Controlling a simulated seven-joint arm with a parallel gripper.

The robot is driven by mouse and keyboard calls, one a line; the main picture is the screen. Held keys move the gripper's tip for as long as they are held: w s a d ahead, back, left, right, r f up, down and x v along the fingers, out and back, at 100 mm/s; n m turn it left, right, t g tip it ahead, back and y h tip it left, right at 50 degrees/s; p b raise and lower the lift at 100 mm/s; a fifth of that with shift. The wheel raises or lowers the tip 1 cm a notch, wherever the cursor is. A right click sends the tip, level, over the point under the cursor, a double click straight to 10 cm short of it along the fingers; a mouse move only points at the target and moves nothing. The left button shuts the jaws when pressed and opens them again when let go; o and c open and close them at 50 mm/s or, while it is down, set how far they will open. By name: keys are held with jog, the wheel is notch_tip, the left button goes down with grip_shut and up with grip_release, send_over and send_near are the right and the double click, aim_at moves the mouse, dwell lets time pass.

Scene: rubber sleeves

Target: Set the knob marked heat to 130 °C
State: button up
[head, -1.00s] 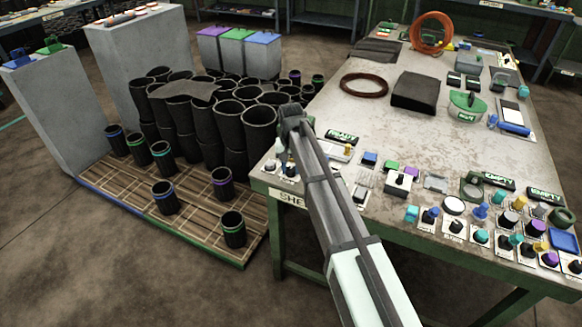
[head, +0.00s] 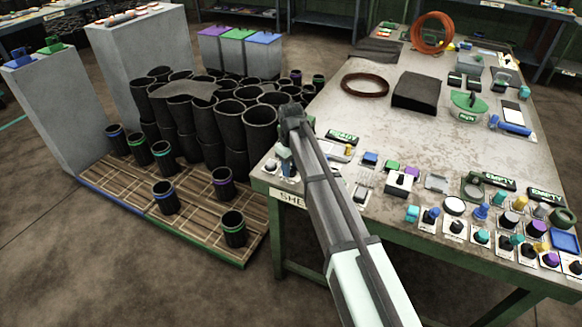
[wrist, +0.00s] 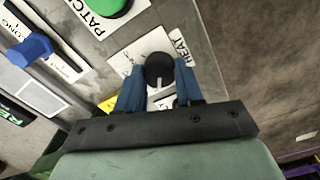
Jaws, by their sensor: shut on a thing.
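The heat knob (wrist: 158,70) is a round black knob on a white plate, with the label HEAT (wrist: 180,46) beside it in the wrist view. A pale pointer line shows on the knob's side nearest my gripper. The scale numbers cannot be read, so I cannot tell its temperature setting. My gripper (wrist: 158,76) has its two blue fingers on either side of the knob, shut on it. In the head view my gripper (head: 286,160) is at the bench's near left corner, and the knob is hidden there.
A green round knob marked PATCH (wrist: 103,4) and a blue knob marked LONG (wrist: 30,48) sit close by in the wrist view. The bench (head: 330,110) carries many more knobs along its front edge. Black sleeves (head: 215,115) stand on the floor to the left.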

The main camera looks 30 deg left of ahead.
jog(key=shift+a+n, duration=0.1)
jog(key=shift+n, duration=0.3)
jog(key=o, duration=1)
jog(key=shift+o, duration=0.2)
jog(key=shift+r, duration=0.1)
notch_tip(320, 180, up, 14)
jog(key=shift+f, duration=0.2)
dwell(0.3)
